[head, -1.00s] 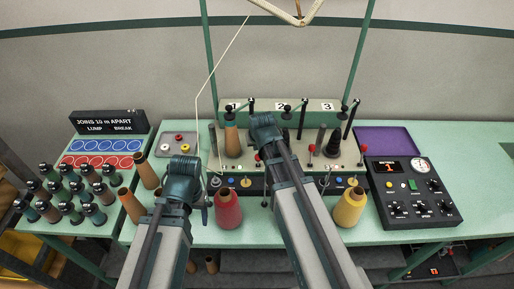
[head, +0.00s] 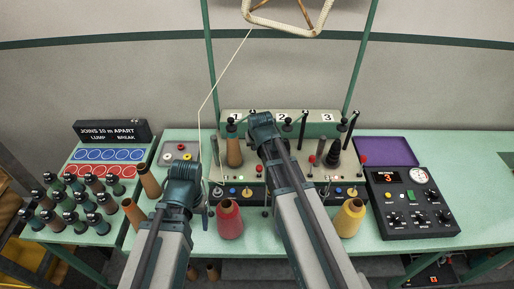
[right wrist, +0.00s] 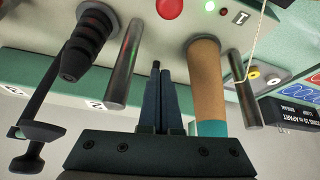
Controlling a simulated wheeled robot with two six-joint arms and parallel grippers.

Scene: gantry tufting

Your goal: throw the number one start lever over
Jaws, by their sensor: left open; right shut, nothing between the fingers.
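The creel machine (head: 329,130) carries number plates 1, 2 and 3 along its back. Red knobs stand along its front: one near station one (head: 259,168), others toward two and three; I cannot tell for sure which is the start lever or how it is set. In the right wrist view the number one plate (right wrist: 240,17) is at the top, beside a green light and a red round knob (right wrist: 169,8). My right gripper (right wrist: 158,72) is shut and empty, near a tan cone (right wrist: 207,75) and a metal post. My left gripper (head: 205,212) is open, left of the red cone.
A red cone (head: 229,220) and a yellow cone (head: 348,218) stand at the bench front. A control box (head: 410,200) with a red 3 on its display is at right, before a purple tray (head: 386,151). Several small cones crowd the left side.

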